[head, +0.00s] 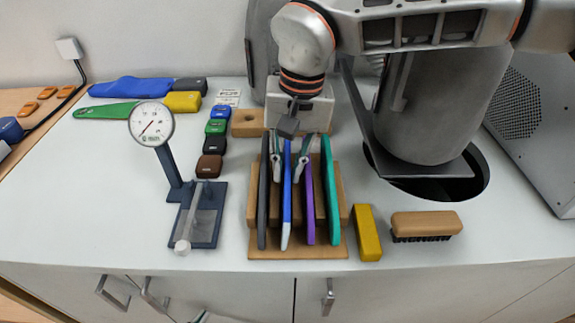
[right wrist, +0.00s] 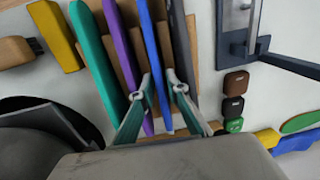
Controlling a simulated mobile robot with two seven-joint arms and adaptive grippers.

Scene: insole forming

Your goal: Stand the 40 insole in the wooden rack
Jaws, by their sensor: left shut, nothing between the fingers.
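The wooden rack (head: 340,185) stands at the front middle of the counter. In it stand a dark grey insole (head: 262,200), a blue insole (head: 286,205), a purple insole (head: 309,205) and a teal insole (head: 330,190). I can read no size mark, so I cannot tell which is the 40. My right gripper (head: 289,162) hangs over the rack, its fingers apart on either side of the blue insole. In the right wrist view the blue insole (right wrist: 150,45) runs between the open fingers (right wrist: 160,92). My left gripper (head: 199,316) barely shows at the bottom edge, shut and empty.
A dial gauge (head: 152,124) on a dark stand is left of the rack. A yellow block (head: 367,232) and a wooden brush (head: 426,225) lie to its right. Blue (head: 130,87) and green (head: 105,111) flat pieces lie at the back left. A round dark opening (head: 475,185) is at right.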

